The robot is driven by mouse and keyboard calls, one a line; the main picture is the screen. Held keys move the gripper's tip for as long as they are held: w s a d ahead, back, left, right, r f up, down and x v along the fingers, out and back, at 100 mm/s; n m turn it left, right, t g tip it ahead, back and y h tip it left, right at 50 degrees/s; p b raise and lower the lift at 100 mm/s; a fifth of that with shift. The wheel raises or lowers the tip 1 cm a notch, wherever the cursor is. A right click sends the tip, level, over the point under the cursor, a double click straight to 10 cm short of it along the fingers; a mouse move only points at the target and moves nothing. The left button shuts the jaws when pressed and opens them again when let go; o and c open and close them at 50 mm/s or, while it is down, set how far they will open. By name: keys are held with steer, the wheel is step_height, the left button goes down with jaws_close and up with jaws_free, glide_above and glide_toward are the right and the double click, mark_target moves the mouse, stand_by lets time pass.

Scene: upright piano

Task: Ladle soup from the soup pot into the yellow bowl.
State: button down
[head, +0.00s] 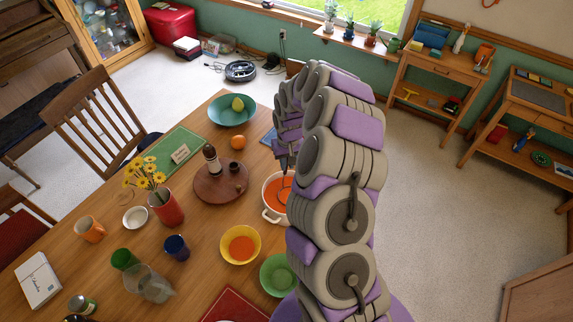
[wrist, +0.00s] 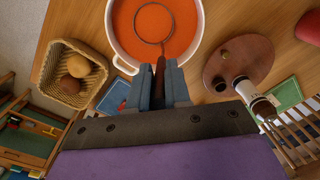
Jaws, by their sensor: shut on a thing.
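The white soup pot (head: 267,212) holds orange soup and stands on the table, partly hidden behind my arm in the head view. In the wrist view the pot (wrist: 114,38) is just beyond my fingertips. My gripper (wrist: 163,84) is shut on the ladle (wrist: 160,62) by its handle, and it shows above the pot in the head view (head: 285,158). The ladle's round head is in the pot, its rim showing as a ring at the soup; how full it is I cannot tell. The yellow bowl (head: 224,240) stands left of and nearer than the pot, with orange soup in it.
A green bowl (head: 276,275) stands close to the yellow bowl. A round wooden board (head: 210,193) with a bottle and small cups is left of the pot. A red vase of flowers (head: 167,210), a blue cup (head: 176,247) and glasses stand farther left. A basket (wrist: 62,75) is near the pot.

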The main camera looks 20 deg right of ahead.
steer(key=shift+r+p, duration=1.1)
steer(key=shift+r, duration=4.4)
